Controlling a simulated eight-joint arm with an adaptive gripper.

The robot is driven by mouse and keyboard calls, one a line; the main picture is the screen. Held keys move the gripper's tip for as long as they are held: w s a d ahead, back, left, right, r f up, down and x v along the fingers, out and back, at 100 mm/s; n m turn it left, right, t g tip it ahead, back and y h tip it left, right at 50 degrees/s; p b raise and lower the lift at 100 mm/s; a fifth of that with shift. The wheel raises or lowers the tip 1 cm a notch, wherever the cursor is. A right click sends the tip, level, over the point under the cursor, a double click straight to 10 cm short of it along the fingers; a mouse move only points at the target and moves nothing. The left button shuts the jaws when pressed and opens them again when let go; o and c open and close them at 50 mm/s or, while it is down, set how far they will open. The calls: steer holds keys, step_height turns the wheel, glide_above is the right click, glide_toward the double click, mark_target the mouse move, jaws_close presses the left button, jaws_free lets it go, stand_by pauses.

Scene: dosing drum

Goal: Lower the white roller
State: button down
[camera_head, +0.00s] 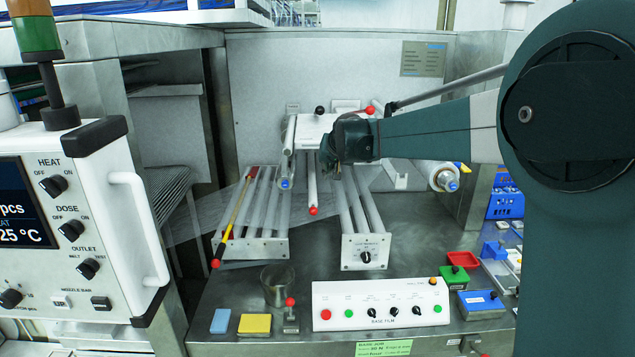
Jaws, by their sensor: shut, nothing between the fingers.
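A white roller (289,150) with a blue end cap hangs at the left of the white central unit (312,128). I cannot tell for sure which of these the task names. My gripper (330,160) is dark and shut, with nothing held. It is close to the right side of the central unit, just above and right of the red-tipped bar. Whether it touches anything is unclear.
Several slanted rails (262,205) stand at left, with a yellow and black red-ended rod (234,222) across them. A control box (381,304) and metal cup (277,284) stand in front. A panel (85,210) with a handle fills the left.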

steer(key=w, duration=0.1)
steer(key=w+a, duration=0.1)
steer(key=w, duration=0.1)
steer(key=shift+a+p, duration=0.1)
steer(key=shift+p, duration=0.2)
steer(key=shift+w+f, duration=0.1)
glide_toward(315, 190)
steer(key=shift+p+x, duration=0.45)
steer(key=shift+x, duration=1.55)
steer(key=shift+f, duration=0.1)
